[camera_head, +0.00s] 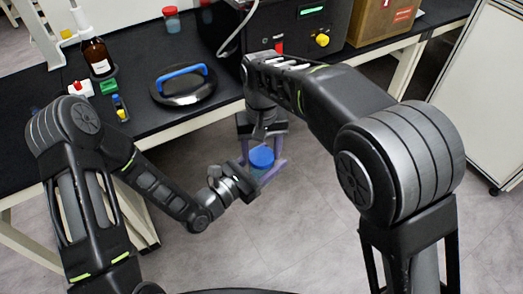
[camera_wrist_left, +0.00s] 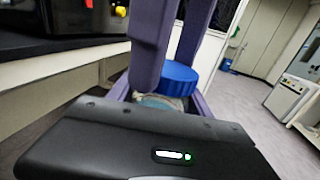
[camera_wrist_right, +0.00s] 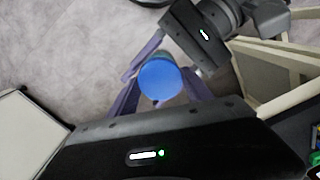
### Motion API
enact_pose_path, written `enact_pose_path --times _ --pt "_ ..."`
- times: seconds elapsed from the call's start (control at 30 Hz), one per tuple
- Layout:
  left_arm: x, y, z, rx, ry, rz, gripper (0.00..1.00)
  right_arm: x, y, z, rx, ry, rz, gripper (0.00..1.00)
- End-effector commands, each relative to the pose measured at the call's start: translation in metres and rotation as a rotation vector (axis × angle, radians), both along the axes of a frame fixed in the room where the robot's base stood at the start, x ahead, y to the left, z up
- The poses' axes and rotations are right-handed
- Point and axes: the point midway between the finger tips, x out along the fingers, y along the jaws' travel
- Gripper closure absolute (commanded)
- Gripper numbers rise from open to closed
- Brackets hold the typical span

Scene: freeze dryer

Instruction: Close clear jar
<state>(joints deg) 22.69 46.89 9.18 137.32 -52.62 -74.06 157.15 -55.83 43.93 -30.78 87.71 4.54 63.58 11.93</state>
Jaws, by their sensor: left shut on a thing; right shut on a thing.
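The clear jar (camera_head: 260,173) is held in the air in front of the bench, with its blue lid (camera_head: 261,157) on top. My left gripper (camera_head: 264,171) is shut on the jar body from the side. My right gripper (camera_head: 262,150) comes from above, shut with its purple fingers around the lid. In the left wrist view the lid (camera_wrist_left: 180,78) sits over the jar body (camera_wrist_left: 160,102), partly hidden by fingers. In the right wrist view the lid (camera_wrist_right: 160,80) lies between the fingers and covers most of the jar. I cannot tell whether the lid is fully seated.
The black bench (camera_head: 135,110) carries a round black cover with a blue handle (camera_head: 183,85), a brown bottle (camera_head: 96,55), a red-lidded jar (camera_head: 171,19) and a dark machine (camera_head: 300,25). A white cabinet (camera_head: 485,95) stands at the right. The floor below the grippers is clear.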

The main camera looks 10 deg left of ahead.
Motion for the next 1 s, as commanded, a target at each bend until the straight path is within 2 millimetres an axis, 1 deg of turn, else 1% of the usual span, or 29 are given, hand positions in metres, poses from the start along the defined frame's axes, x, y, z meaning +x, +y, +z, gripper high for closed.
enact_pose_path --times 0.03,0.2,0.3,0.33,0.47,0.5,0.8,1.0 --pt "-0.0004 -0.0006 0.0003 -0.001 -0.001 -0.002 1.0 0.0003 0.0008 0.0005 0.0 -0.001 -0.118 0.9" --pt "-0.0005 -0.0008 0.0003 -0.001 -0.001 -0.002 1.0 0.0004 0.0008 -0.0001 -0.003 0.001 -0.576 0.9" --pt "-0.0005 -0.0008 0.0003 -0.001 -0.001 -0.002 1.0 0.0005 0.0006 -0.0002 -0.005 0.002 -0.794 0.9" --pt "-0.0005 -0.0008 0.0004 -0.001 -0.001 -0.002 1.0 0.0004 0.0007 -0.0002 -0.005 0.002 -0.843 0.9" --pt "-0.0006 -0.0008 0.0004 -0.001 -0.001 -0.002 1.0 0.0005 0.0007 -0.0001 -0.004 0.003 -0.827 0.9" --pt "-0.0006 -0.0009 0.0004 -0.001 -0.001 -0.002 1.0 0.0006 0.0006 -0.0001 -0.004 0.003 -0.827 0.4" --pt "-0.0002 -0.0006 0.0006 -0.001 -0.001 -0.001 1.0 0.0003 0.0002 -0.0003 -0.005 0.004 -0.825 0.16" --pt "-0.0001 -0.0004 0.0006 -0.001 -0.002 -0.001 1.0 0.0002 0.0001 -0.0004 -0.005 0.004 -0.825 0.16"
